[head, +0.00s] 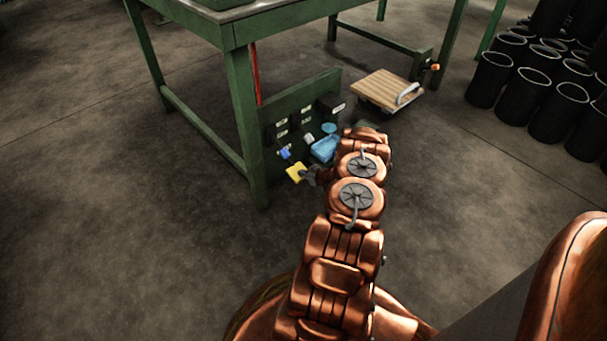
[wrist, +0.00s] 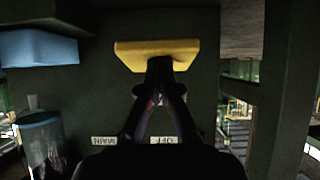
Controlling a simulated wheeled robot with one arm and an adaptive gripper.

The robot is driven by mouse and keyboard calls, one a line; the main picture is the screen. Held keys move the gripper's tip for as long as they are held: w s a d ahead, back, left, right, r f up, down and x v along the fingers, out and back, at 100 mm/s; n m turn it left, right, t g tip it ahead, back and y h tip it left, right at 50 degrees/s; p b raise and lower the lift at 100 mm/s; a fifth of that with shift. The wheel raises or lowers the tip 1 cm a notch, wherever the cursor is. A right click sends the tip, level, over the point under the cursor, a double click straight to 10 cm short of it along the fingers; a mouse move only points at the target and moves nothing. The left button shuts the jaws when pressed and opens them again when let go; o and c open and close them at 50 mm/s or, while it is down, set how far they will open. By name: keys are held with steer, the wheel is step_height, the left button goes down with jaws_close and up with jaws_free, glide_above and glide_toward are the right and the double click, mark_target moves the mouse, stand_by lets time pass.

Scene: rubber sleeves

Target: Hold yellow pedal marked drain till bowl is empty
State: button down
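The yellow pedal (head: 296,172) sits low on the green panel under the table, and it shows in the wrist view (wrist: 158,50). My gripper (head: 310,174) is beside it in the head view. In the wrist view the fingers (wrist: 160,78) come together at the pedal's edge; they look shut with nothing between them. I cannot tell whether they press on it. Two white labels (wrist: 104,141) on the panel appear upside down and I cannot read them surely. A clear vessel with blue in it (wrist: 42,138) stands at the wrist view's left; its level is unclear.
A light blue block-like piece (head: 324,148) and a dark blue piece (head: 285,153) are near the pedal. The green table leg (head: 247,130) stands close left. A wooden-topped platform (head: 385,88) lies behind, black sleeves (head: 530,90) at right. Open floor lies left.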

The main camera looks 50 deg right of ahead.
steer(key=shift+s+a+f, duration=0.15)
steer(key=shift+a+f, duration=0.05)
steer(key=shift+f, duration=0.1)
steer(key=w+r+p+v, duration=0.1)
steer(key=p+v, duration=0.4)
steer(key=v, duration=0.8)
steer(key=shift+d+r, duration=0.35)
steer(key=shift+r, duration=0.25)
steer(key=shift+w, duration=0.15)
